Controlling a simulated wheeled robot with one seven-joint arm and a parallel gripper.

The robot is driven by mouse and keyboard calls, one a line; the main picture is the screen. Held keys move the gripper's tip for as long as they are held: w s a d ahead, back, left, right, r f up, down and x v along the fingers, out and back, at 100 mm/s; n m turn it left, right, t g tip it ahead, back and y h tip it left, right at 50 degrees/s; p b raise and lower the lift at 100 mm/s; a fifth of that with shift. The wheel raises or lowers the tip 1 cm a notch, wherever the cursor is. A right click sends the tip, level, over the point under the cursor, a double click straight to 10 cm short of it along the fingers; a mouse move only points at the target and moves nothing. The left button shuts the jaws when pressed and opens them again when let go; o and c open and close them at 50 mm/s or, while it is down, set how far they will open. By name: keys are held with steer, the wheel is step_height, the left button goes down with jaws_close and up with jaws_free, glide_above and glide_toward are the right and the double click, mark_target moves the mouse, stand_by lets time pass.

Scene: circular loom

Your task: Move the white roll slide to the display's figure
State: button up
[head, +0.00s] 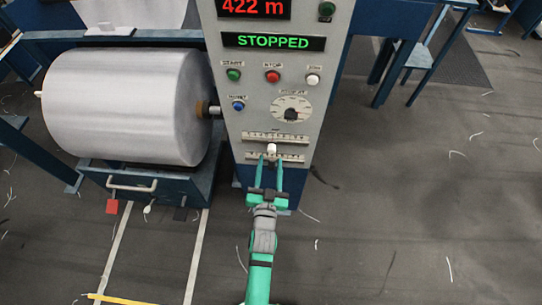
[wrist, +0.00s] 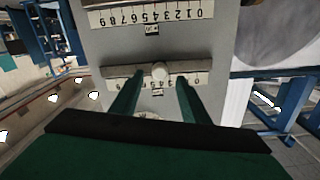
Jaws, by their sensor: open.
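The display (head: 253,8) on the panel shows 422 m in red digits. The white roll slide knob (head: 272,149) sits near the middle of its numbered scale, low on the panel; its exact reading is hidden. The knob also shows in the wrist view (wrist: 160,72), on a horizontal rail (wrist: 190,68). My gripper (head: 271,160) is open, with one green finger on each side of the knob. In the wrist view the fingertips (wrist: 157,78) stand apart from the knob, with a gap on both sides. Whether the tips reach past it in depth I cannot tell.
A green STOPPED sign (head: 273,42), buttons and a round dial (head: 291,109) are above on the panel. A second numbered scale (wrist: 150,14) shows in the wrist view. A large white roll (head: 125,105) is left of the panel. The floor at right is mostly clear.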

steer(key=s, duration=0.6)
steer(key=shift+s, duration=0.25)
